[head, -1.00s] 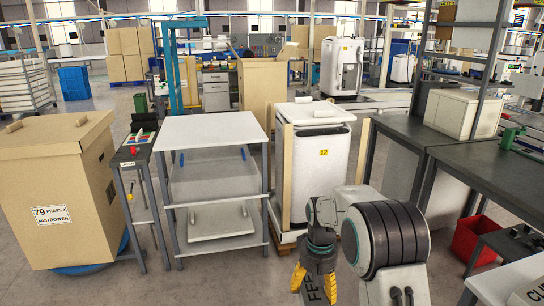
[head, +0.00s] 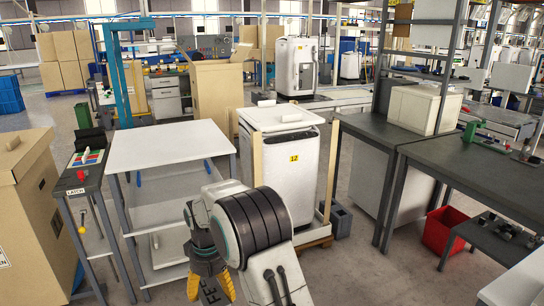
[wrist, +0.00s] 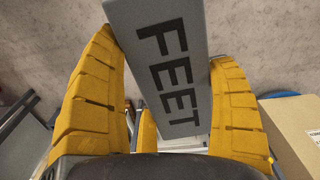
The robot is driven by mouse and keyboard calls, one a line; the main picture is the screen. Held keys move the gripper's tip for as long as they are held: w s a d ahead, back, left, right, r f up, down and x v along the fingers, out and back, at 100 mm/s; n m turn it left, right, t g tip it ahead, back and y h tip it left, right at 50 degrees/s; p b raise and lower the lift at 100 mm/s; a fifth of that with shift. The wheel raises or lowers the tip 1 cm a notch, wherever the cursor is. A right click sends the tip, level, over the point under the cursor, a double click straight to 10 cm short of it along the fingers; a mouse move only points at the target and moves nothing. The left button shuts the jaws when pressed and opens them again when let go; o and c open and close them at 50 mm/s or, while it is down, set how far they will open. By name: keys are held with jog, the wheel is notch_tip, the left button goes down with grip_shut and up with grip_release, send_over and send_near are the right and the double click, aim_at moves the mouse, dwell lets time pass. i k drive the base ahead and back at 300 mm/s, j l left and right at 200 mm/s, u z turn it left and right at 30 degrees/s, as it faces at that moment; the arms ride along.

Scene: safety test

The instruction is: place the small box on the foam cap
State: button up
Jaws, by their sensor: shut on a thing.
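My gripper (head: 210,286) is shut on a small grey box marked FEET (wrist: 160,60). In the wrist view its yellow fingers stand on both sides of the box. In the head view the gripper points down at the bottom, in front of the white shelf table, and the box (head: 209,292) shows only partly between the fingers. A white foam cap (head: 280,118) covers the top of a white appliance (head: 290,175) labelled 12, which stands beyond my arm on a pallet. The gripper is apart from the cap, lower in the picture and to its left.
The white shelf table (head: 165,143) is left of the appliance. A narrow stand with coloured parts (head: 82,172) and a large cardboard box (head: 30,200) are farther left. Dark workbenches (head: 460,165) and a red bin (head: 442,230) are at right.

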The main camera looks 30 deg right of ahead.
aim_at(280, 114)
jog(key=i+z, duration=0.35)
jog(key=i, duration=0.25)
jog(key=i+j+z, duration=0.15)
jog(key=i+z, duration=0.2)
jog(key=i, duration=0.3)
jog(key=i+l+z, duration=0.1)
jog(key=i+z, duration=0.2)
jog(key=z, duration=0.15)
jog(key=i+z, duration=0.45)
jog(key=i+j+z, duration=0.1)
jog(key=z, duration=0.4)
jog(key=i+z, duration=0.35)
jog(key=i, duration=0.2)
jog(key=i+l+u, duration=0.2)
jog(key=u, duration=0.25)
jog(key=i+l+u, duration=0.25)
jog(key=u, duration=0.15)
jog(key=i+l+u, duration=0.1)
jog(key=u, duration=0.35)
jog(key=l+u, duration=0.3)
jog(key=u, duration=0.15)
jog(key=l+u, duration=0.25)
jog(key=u, duration=0.2)
jog(key=k+l+u, duration=0.1)
jog(key=l+u, duration=0.25)
